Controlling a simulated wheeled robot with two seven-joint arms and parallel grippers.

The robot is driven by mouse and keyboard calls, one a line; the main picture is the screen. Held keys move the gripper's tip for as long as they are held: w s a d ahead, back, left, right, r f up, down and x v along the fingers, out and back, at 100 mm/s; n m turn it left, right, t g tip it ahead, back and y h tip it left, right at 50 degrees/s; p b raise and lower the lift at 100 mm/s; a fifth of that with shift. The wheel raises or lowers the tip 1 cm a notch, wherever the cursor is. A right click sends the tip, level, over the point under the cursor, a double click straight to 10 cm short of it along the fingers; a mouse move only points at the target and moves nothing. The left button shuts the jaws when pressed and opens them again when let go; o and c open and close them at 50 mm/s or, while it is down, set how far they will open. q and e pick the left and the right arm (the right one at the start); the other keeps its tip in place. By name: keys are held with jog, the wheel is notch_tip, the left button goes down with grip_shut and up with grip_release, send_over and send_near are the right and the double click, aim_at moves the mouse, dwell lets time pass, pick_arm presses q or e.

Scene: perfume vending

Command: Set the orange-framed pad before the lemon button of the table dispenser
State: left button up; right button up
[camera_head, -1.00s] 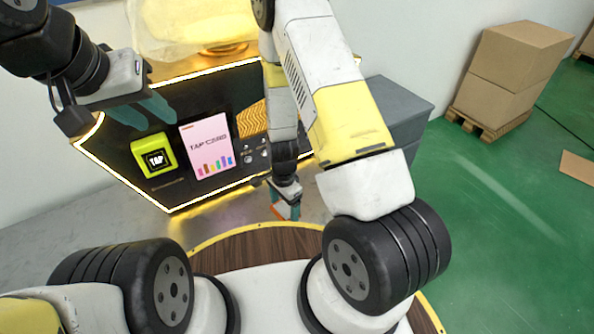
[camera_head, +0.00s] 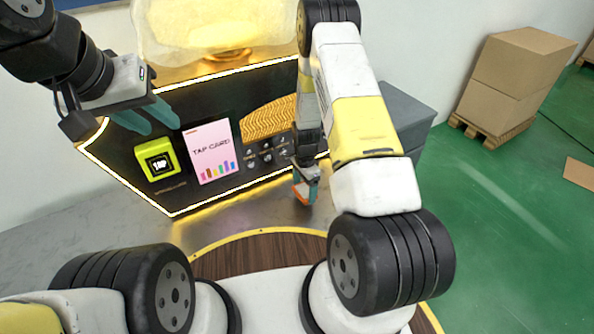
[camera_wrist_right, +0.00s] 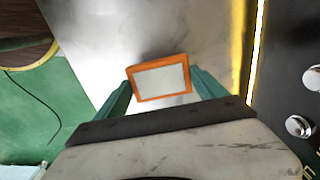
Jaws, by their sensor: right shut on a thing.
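The orange-framed pad (camera_wrist_right: 160,79) has a pale grey centre and sits between the fingers of my right gripper (camera_wrist_right: 162,88), which is shut on it. In the head view the pad (camera_head: 301,196) hangs below the right gripper (camera_head: 305,182), in front of the dispenser's right part. The table dispenser (camera_head: 110,160) is a black panel edged with glowing light. Its small round buttons (camera_head: 267,151) sit below a gold wavy patch; I cannot read which is lemon. My left gripper (camera_head: 150,118) is open and empty before the panel's upper left.
A lime TAP reader (camera_head: 157,160) and a pink TAP CARD sign (camera_head: 209,151) are on the panel left of the buttons. A grey box (camera_head: 400,115) stands behind my right arm. Cardboard boxes (camera_head: 520,75) stand far right. The metal tabletop (camera_head: 120,232) is clear at front left.

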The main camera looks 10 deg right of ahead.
jog(key=shift+w+d+f, duration=0.1)
jog(key=shift+f, duration=0.8)
jog(key=shift+w+d+f, duration=0.1)
jog(key=shift+f, duration=0.75)
jog(key=shift+f, duration=0.1)
jog(key=o, duration=1.3)
notch_tip(320, 180, up, 22)
jog(key=n+t, duration=0.1)
jog(key=n, duration=0.1)
notch_tip(320, 180, up, 14)
jog(key=f+n+t+y, duration=0.1)
jog(key=n, duration=0.2)
send_over(305, 190)
jog(key=s+a, duration=0.1)
jog(key=s, duration=0.3)
jog(key=s+r+n+t, duration=0.1)
jog(key=s+r+n, duration=0.2)
jog(key=s+r, duration=0.2)
jog(key=s+r+n+t, duration=0.1)
jog(key=s+r+n, duration=0.2)
jog(key=s+r, duration=0.3)
jog(key=s+a+r+n+t+y, duration=0.1)
jog(key=s+r+n+t, duration=0.1)
jog(key=s+r, duration=0.4)
jog(key=shift+s+a+n, duration=0.1)
jog(key=shift+s+n, duration=0.7)
jog(key=shift+s, duration=0.8)
